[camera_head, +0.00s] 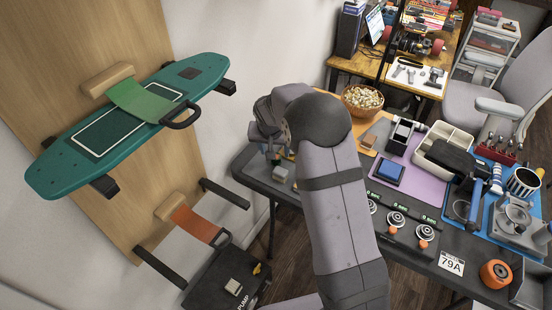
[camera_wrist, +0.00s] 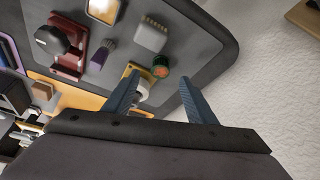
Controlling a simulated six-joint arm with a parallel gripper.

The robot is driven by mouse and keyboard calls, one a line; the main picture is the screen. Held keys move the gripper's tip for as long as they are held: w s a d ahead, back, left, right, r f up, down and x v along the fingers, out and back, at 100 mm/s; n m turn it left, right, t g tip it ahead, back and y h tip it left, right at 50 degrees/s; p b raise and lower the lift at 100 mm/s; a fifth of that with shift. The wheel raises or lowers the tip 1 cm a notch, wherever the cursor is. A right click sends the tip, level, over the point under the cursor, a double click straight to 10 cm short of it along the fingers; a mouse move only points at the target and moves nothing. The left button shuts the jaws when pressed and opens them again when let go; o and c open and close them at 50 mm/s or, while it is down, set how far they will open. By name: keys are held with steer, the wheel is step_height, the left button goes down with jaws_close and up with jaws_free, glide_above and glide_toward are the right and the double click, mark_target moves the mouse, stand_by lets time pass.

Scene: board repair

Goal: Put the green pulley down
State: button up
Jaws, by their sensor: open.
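A yellow part with a pale cylinder (camera_wrist: 143,88) is beside the left finger. In the head view my arm hides much of this table corner, so I cannot make out the pulley clearly there.
A grey ribbed block (camera_wrist: 151,36), a purple brush-like piece (camera_wrist: 103,54) and a dark red holder with a black knob (camera_wrist: 70,55) are close by. In the head view, a wooden bowl (camera_head: 362,100) and blue pad (camera_head: 389,172) are to the right. A teal board (camera_head: 125,125) hangs left.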

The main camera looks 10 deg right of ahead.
steer(key=shift+p+x, duration=0.9)
steer(key=shift+x, duration=2.05)
steer(key=shift+w, duration=0.1)
steer(key=shift+r, duration=0.1)
steer(key=c, duration=1.2)
steer(key=shift+c, duration=0.2)
steer(key=shift+r, duration=0.15)
step_height(320, 180, up, 10)
steer(key=b, duration=0.2)
steer(key=s+d+m, duration=0.2)
steer(key=s+d, duration=0.1)
steer(key=d, duration=0.6)
steer(key=s+d+m+h, duration=0.1)
steer(key=s+d+m, duration=0.1)
steer(key=d, duration=0.7)
steer(key=shift+s+d+r+g+p, duration=0.4)
steer(key=shift+s+r, duration=0.05)
